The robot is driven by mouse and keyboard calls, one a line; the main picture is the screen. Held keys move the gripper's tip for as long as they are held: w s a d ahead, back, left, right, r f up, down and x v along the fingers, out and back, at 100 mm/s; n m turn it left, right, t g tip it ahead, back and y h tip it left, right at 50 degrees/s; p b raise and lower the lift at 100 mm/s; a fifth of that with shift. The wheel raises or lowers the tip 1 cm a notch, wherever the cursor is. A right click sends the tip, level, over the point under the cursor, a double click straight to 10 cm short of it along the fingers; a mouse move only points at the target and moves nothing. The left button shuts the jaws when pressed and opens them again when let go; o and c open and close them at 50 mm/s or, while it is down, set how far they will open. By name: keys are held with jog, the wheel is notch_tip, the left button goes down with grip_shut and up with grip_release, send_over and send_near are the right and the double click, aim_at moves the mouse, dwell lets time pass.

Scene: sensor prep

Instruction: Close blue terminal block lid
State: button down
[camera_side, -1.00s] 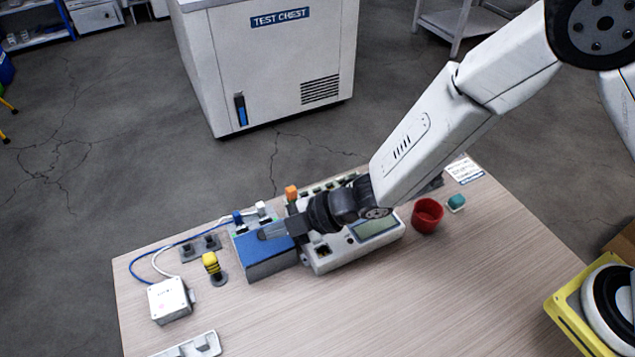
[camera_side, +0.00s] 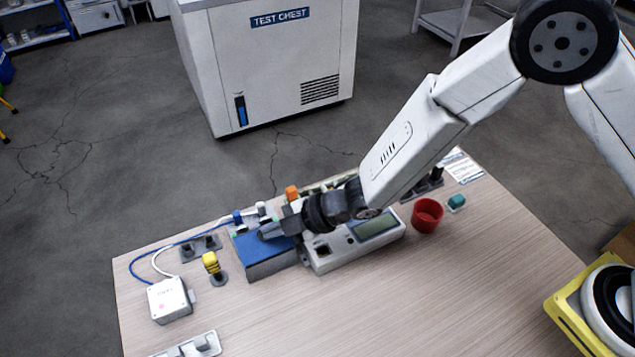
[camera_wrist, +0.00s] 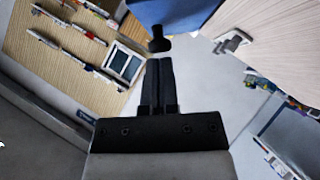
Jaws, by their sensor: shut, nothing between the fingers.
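The blue terminal block lid (camera_side: 266,252) is on the block at the left of the white instrument in the side view. Contact is unclear. In the wrist view the closed fingers (camera_wrist: 159,66) point towards the blue lid (camera_wrist: 180,12), and a small black knob-like part (camera_wrist: 159,42) lies just ahead of the tips.
The white instrument (camera_side: 330,257) with a display stands under my wrist. A blue plug (camera_side: 237,217), white plug (camera_side: 261,208) and orange block (camera_side: 292,192) are close by. A yellow part (camera_side: 211,263), white box (camera_side: 170,300) and red cup (camera_side: 427,214) stand around.

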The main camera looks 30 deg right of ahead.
jog(key=shift+w+f+m+g, duration=0.1)
jog(key=shift+w+m+g, duration=0.3)
jog(key=shift+w+g, duration=0.15)
dwell(0.6)
jog(key=shift+w+f+m+g+h, duration=0.3)
jog(key=shift+w+m+g, duration=0.2)
jog(key=shift+w+g, duration=0.3)
jog(key=shift+w+f, duration=0.65)
jog(key=shift+w, duration=0.25)
jog(key=shift+r, duration=0.1)
jog(key=shift+w+r, duration=0.1)
jog(key=shift+r, duration=0.4)
notch_tip(320, 180, up, 3)
jog(key=shift+d, duration=0.15)
jog(key=w+v, duration=0.1)
jog(key=v, duration=0.8)
jog(key=shift+w+d+r, duration=0.3)
jog(key=shift+w+d, duration=0.15)
jog(key=shift+w, duration=0.05)
